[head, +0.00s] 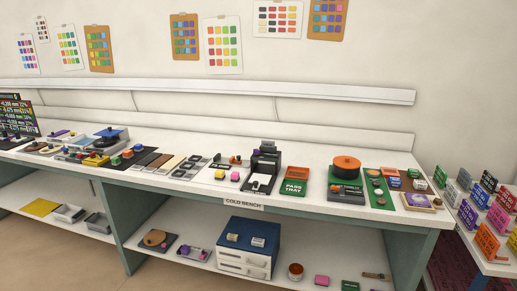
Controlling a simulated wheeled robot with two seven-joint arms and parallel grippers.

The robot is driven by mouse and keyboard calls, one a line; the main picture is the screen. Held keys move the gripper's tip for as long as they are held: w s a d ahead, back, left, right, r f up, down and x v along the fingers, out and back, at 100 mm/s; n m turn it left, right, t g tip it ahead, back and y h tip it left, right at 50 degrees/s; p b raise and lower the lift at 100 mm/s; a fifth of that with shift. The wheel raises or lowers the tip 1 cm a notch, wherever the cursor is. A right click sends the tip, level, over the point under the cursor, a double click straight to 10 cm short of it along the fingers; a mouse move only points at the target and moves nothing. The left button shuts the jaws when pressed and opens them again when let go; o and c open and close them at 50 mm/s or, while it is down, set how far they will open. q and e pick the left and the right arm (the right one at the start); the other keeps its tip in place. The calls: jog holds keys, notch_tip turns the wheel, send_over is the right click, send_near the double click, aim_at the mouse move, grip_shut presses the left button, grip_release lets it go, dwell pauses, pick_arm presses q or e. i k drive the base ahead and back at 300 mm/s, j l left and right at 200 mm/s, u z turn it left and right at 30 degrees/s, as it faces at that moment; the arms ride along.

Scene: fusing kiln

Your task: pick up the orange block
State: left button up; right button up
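Several small orange pieces show in the head view, and I cannot tell for certain which is the orange block. One orange piece (394,182) lies on the green mat at the right end of the bench, close to a blue piece. A small orange-red piece (127,153) sits left of the middle, near a green one. An orange round disc (346,163) tops a dark device at the bench's right. Neither of my grippers is in view.
The long white bench (300,158) holds many small items. A green pass tray (294,187) and a dark press-like device (264,168) stand near its front edge. A blue-topped drawer unit (247,245) is on the shelf below. Coloured cards (486,240) stand on a side table at right.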

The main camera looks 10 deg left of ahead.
aim_at(128, 154)
jog(key=i+j+u, duration=0.45)
jog(key=i+j, duration=0.5)
jog(key=j+u, duration=0.35)
jog(key=j, duration=0.9)
